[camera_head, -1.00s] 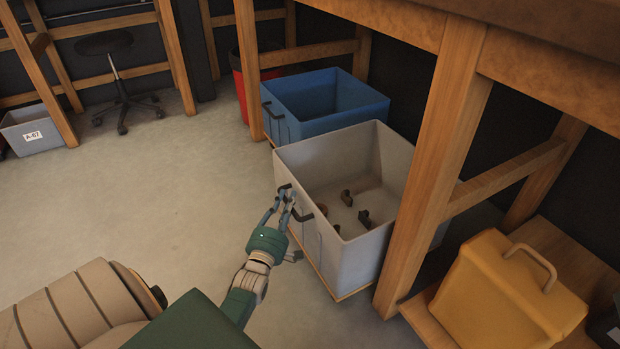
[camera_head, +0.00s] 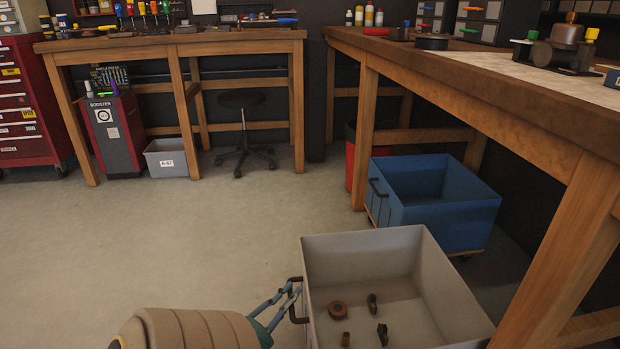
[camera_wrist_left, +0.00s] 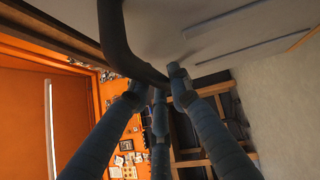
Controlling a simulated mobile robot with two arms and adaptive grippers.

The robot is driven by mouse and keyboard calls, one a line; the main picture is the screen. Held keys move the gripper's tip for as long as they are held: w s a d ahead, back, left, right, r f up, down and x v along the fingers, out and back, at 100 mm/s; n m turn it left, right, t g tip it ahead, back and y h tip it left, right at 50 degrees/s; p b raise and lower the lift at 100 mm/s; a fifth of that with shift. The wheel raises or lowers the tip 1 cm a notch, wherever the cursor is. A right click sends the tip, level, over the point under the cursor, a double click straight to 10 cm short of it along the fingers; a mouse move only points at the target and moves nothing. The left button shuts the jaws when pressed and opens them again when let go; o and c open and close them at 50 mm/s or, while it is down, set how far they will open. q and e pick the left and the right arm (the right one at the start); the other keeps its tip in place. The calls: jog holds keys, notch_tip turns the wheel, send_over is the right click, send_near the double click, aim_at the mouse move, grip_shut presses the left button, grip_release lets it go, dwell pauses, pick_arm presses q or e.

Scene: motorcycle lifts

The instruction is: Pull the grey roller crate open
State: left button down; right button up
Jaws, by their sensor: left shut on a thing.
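The grey roller crate (camera_head: 350,256) stands at the bottom centre right of the head view, beside the wooden workbench. It is open at the top and holds several small brown and dark parts on its floor. Its dark handle (camera_head: 295,300) is on its left side. My left gripper (camera_head: 291,293) is shut on that handle. The left wrist view shows the fingers (camera_wrist_left: 155,92) around the dark handle bar (camera_wrist_left: 115,35), close to the pale crate wall. My right gripper is not in view.
A blue roller crate (camera_head: 440,215) stands under the bench behind the grey crate. A bench leg (camera_head: 555,255) is close to the grey crate's right side. A red bin (camera_head: 351,165) stands further back. The concrete floor (camera_head: 170,235) to the left is clear.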

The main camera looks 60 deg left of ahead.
pick_arm(q)
jog(key=shift+s+a+f, duration=0.1)
jog(key=shift+s+a, duration=0.05)
jog(key=shift+s, duration=0.35)
jog(key=shift+s+a, duration=0.15)
jog(key=shift+s, duration=0.35)
jog(key=c, duration=1.8)
grip_release()
jog(key=shift+c, duration=0.2)
jog(key=v, duration=1.2)
